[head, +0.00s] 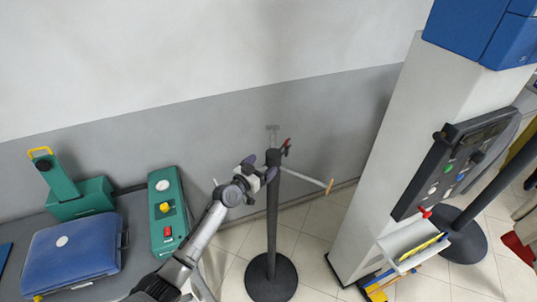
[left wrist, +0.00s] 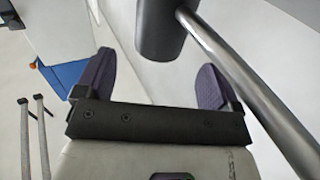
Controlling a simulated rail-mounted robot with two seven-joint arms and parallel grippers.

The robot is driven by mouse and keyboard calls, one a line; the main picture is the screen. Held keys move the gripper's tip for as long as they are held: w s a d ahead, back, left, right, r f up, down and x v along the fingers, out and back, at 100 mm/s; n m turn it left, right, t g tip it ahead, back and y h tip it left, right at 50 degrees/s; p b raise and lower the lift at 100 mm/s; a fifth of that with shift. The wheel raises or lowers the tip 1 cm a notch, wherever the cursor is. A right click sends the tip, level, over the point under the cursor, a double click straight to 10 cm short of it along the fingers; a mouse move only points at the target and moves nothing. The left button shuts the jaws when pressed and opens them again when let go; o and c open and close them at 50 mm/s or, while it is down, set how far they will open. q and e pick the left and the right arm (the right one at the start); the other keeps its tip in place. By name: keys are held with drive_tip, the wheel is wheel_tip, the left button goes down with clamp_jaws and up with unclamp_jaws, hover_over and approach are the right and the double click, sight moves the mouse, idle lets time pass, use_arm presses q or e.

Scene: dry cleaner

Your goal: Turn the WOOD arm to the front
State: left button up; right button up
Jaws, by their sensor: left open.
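A dark post (head: 272,220) stands on a round black base (head: 271,277), with thin arms spreading from its top. One pale arm reaches right and ends in a wood-coloured tip (head: 329,187). A red-tipped arm (head: 287,145) and a grey one (head: 273,128) point toward the wall. My left gripper (head: 260,168) is open and empty beside the post's top. In the left wrist view its purple fingers (left wrist: 160,85) flank the dark hub (left wrist: 161,28), and a metal rod (left wrist: 245,85) slants past the right finger. I cannot tell which arm this rod is. My right gripper is out of view.
A grey counter at left holds a blue case (head: 75,252), a green device (head: 82,198) and a green button box (head: 167,215). A white pillar (head: 395,150) with a button panel (head: 458,165) stands right of the post. Tiled floor between is clear.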

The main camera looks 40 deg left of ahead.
sight(273, 156)
use_arm(q)
drive_tip(key=shift+w+b, duration=0.4)
drive_tip(key=shift+w, duration=2.8)
drive_tip(key=c, duration=1.3)
drive_tip(key=shift+b, duration=0.35)
drive_tip(key=m+g+h+b, duration=0.1)
drive_tip(key=m+h+b, duration=0.1)
drive_tip(key=b, duration=0.6)
drive_tip(key=m+h+b, duration=0.2)
drive_tip(key=h+b, duration=0.2)
drive_tip(key=b, duration=0.5)
drive_tip(key=m+g+h+b, duration=0.1)
drive_tip(key=m+h+b, duration=0.1)
drive_tip(key=b, duration=0.7)
drive_tip(key=shift+a+f+g+h, duration=0.15)
drive_tip(key=shift+g+h, duration=0.15)
drive_tip(key=shift+h, duration=0.5)
drive_tip(key=shift+r+m+g+h+b, duration=0.2)
drive_tip(key=shift+m+g+h+b, duration=0.4)
drive_tip(key=shift+m+h+b, duration=0.5)
